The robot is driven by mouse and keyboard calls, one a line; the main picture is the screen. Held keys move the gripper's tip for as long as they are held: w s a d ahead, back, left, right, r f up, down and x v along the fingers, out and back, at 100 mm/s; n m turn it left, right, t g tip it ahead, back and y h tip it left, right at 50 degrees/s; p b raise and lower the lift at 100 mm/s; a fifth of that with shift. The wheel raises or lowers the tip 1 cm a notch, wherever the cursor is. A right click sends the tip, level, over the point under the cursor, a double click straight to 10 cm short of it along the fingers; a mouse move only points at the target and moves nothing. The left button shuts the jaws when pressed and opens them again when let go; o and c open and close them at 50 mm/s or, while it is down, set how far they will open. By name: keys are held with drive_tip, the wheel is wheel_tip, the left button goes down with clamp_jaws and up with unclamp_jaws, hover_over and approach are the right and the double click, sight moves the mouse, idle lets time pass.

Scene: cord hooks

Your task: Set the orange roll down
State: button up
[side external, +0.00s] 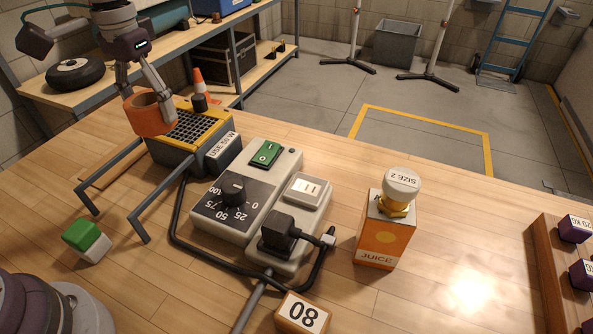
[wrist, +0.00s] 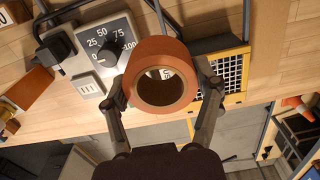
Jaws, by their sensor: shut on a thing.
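The orange roll (side external: 148,113) is a thick ring of orange tape, held in the air at the left end of the yellow and grey grille box. In the wrist view the orange roll (wrist: 157,58) sits between both fingers, with its hollow core facing the camera. My gripper (side external: 146,98) is shut on the roll from above. In the wrist view my gripper (wrist: 162,92) presses a finger on each side of it. I cannot tell whether the roll touches the box.
The yellow box (side external: 190,138) has a black knob and grey rails. A dial unit (side external: 236,195) with a cord and plug stands beside it. A juice carton (side external: 378,235), a green-white block (side external: 87,240) and an 80 block (side external: 302,313) stand on the table.

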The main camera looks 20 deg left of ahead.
drive_tip(key=s+a+f+n, duration=0.3)
drive_tip(key=a+n, duration=0.7)
drive_tip(key=a, duration=0.2)
drive_tip(key=n, duration=1.1)
hover_over(58, 212)
wheel_tip(58, 212, down, 4)
wheel_tip(58, 212, down, 10)
drive_tip(key=shift+r, duration=0.25)
drive_tip(key=shift+f, duration=0.1)
drive_tip(key=o, duration=1.2)
drive_tip(key=shift+c, duration=0.2)
